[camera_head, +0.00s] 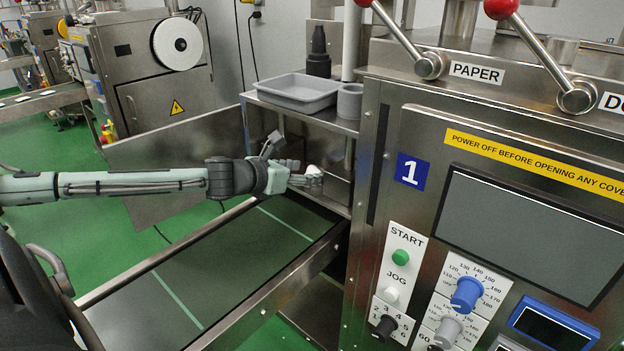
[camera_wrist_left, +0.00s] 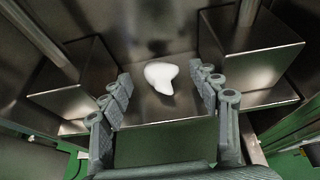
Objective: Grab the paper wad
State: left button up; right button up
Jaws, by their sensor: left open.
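The white paper wad (camera_wrist_left: 161,76) lies on a metal surface inside the machine's open compartment. In the left wrist view it is ahead of my fingers and roughly centred between them. In the head view the wad (camera_head: 314,171) shows as a small white lump just beyond the fingertips. My left gripper (camera_head: 303,179) reaches into the compartment from the left. In the left wrist view my left gripper (camera_wrist_left: 160,92) is open, its fingers apart on either side, with nothing held. My right gripper is not in view.
Metal blocks (camera_wrist_left: 255,55) flank the wad on both sides. A grey tray (camera_head: 297,103) and a grey cup (camera_head: 349,101) stand on the shelf above the compartment. A dark conveyor (camera_head: 215,265) runs below my arm. The control panel (camera_head: 500,240) stands to the right.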

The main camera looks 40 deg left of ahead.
pick_arm(q)
jog(key=shift+x, duration=0.9)
jog(key=shift+d, duration=0.1)
jog(key=shift+c, duration=0.5)
jog(key=c, duration=0.7)
